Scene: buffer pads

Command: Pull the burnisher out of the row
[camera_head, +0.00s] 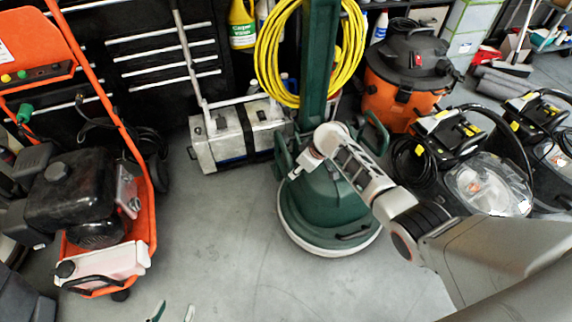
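The burnisher (328,208) is a green floor machine with a round base, a pale lower rim and a tall dark green column. A yellow cable hangs in coils around its column. It stands upright on the grey floor in the middle of the view. My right arm comes in from the right and reaches across the front of the burnisher; its pale wrist end is over the base near the column, and its finger state cannot be made out.
An orange machine with a black engine (75,190) stands at left. A silver box-shaped machine (235,135) is left of the burnisher. An orange and black vacuum (405,85) and black-and-grey machines (480,165) stand right. Black drawers line the back.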

